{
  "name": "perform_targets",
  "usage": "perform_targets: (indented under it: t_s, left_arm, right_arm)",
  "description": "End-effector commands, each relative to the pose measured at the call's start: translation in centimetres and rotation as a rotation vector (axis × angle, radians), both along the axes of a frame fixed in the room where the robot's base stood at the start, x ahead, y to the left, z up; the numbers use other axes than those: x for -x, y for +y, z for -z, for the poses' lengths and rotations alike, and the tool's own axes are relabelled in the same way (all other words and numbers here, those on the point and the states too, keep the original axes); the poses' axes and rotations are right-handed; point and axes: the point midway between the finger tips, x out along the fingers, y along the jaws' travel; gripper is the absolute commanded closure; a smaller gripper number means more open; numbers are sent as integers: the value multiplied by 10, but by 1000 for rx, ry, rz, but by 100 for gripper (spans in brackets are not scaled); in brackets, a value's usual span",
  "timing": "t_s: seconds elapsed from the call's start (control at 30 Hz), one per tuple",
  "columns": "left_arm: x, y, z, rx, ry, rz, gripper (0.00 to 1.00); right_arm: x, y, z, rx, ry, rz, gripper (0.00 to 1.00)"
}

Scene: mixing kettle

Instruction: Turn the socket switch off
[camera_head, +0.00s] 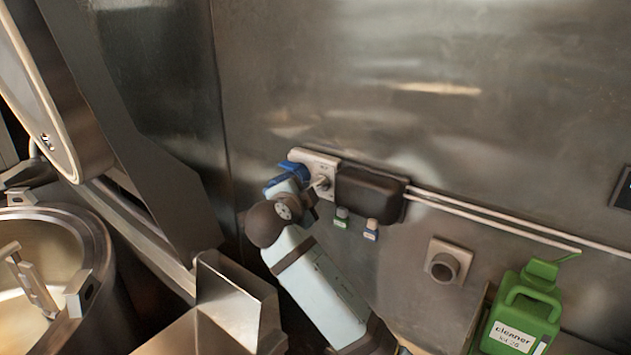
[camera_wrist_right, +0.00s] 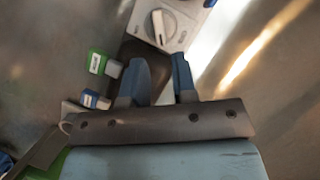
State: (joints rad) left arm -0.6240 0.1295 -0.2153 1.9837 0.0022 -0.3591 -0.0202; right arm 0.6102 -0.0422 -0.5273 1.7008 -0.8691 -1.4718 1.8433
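The socket switch is a pale rotary knob (camera_head: 322,183) on a light plate (camera_head: 325,162) on the metal wall, left of a dark socket box (camera_head: 368,193). The right wrist view shows the knob (camera_wrist_right: 159,27) closely, with a white bar-shaped grip; its markings are too small to read. My right gripper (camera_head: 288,176) reaches up from below and is beside the plate, its blue fingers near the plate's left end. In the right wrist view its two fingers (camera_wrist_right: 160,67) are apart with nothing between them, and the knob shows beyond their tips. My left gripper is out of view.
Two small plugs, green-tagged (camera_head: 341,217) and blue-tagged (camera_head: 371,230), hang below the socket box. Pale pipes (camera_head: 500,222) run right along the wall. A round wall outlet (camera_head: 444,267) and green cleaner jug (camera_head: 522,312) are lower right. A metal kettle (camera_head: 60,225) stands left.

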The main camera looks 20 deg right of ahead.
Motion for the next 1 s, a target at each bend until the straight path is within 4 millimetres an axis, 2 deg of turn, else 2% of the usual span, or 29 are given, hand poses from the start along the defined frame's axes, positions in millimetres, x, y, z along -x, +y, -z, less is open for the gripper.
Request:
perform_targets:
  t_s: [0.03,0.2,0.4,0.8,0.9,1.0]
  left_arm:
    - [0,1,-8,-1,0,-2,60]
    - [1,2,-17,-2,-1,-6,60]
    - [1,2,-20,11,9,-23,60]
    - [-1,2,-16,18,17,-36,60]
    - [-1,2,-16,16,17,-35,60]
    - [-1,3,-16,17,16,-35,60]
  right_arm:
    - [-10,-7,-1,5,2,1,74]
    - [-37,-25,7,4,2,1,74]
    - [-57,-37,14,2,2,-1,74]
    - [-62,-41,18,0,1,-2,74]
    - [-62,-41,18,0,1,-2,97]
    - [-62,-41,18,0,1,-2,100]
